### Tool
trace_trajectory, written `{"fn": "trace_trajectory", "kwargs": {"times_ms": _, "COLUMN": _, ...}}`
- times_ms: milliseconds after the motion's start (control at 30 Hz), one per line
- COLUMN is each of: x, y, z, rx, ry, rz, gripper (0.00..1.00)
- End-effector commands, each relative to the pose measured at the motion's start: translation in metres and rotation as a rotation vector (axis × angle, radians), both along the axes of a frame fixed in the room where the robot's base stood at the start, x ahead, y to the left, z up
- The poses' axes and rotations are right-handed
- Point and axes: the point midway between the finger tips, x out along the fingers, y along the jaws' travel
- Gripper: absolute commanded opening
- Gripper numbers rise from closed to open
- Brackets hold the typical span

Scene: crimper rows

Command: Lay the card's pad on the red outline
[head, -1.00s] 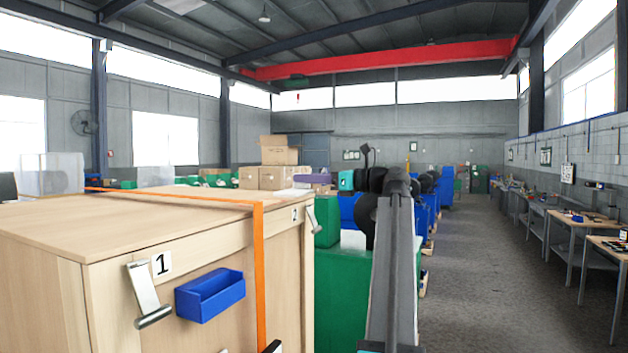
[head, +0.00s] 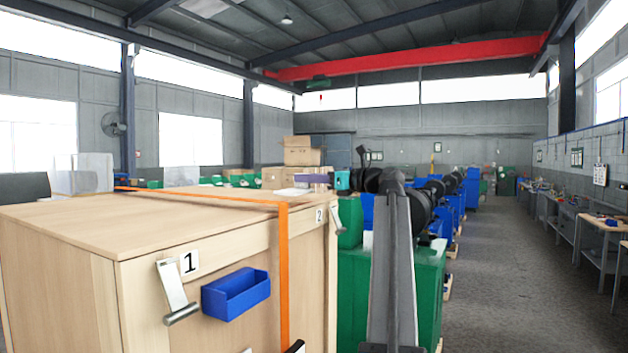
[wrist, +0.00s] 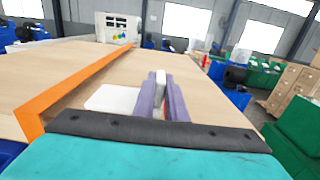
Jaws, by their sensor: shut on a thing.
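My gripper (wrist: 161,98) has purple fingers and a teal body. It is shut on a thin grey-white upright piece (wrist: 160,77), seemingly part of the card. A flat white piece (wrist: 112,98), which looks like the card's pad, shows left of the fingers over the wooden crate top. I cannot tell whether it touches the wood. A small bit of red shows beside the right finger; the red outline is not clearly visible. In the head view, the gripper (head: 314,179) is small, above the crate's far right end.
The large wooden crate (head: 75,240) has an orange strap (head: 283,270), a blue bin (head: 236,294) and metal latches on its front. A white box (wrist: 118,27) stands on its far side. Green and blue machines stand to the right, beside a clear aisle (head: 485,270).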

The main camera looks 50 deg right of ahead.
Motion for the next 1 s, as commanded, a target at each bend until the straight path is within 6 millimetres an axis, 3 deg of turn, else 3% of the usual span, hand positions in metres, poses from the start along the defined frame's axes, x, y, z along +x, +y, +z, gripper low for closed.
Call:
{"fn": "trace_trajectory", "kwargs": {"times_ms": 200, "x": 0.016, "y": 0.005, "z": -0.001, "rx": 0.000, "ry": 0.000, "rz": 0.002, "gripper": 0.00}}
{"fn": "trace_trajectory", "kwargs": {"times_ms": 500, "x": 0.015, "y": 0.004, "z": -0.019, "rx": 0.001, "ry": 0.000, "rz": 0.000, "gripper": 0.00}}
{"fn": "trace_trajectory", "kwargs": {"times_ms": 1000, "x": 0.015, "y": 0.004, "z": -0.022, "rx": 0.000, "ry": -0.001, "rz": 0.001, "gripper": 0.00}}
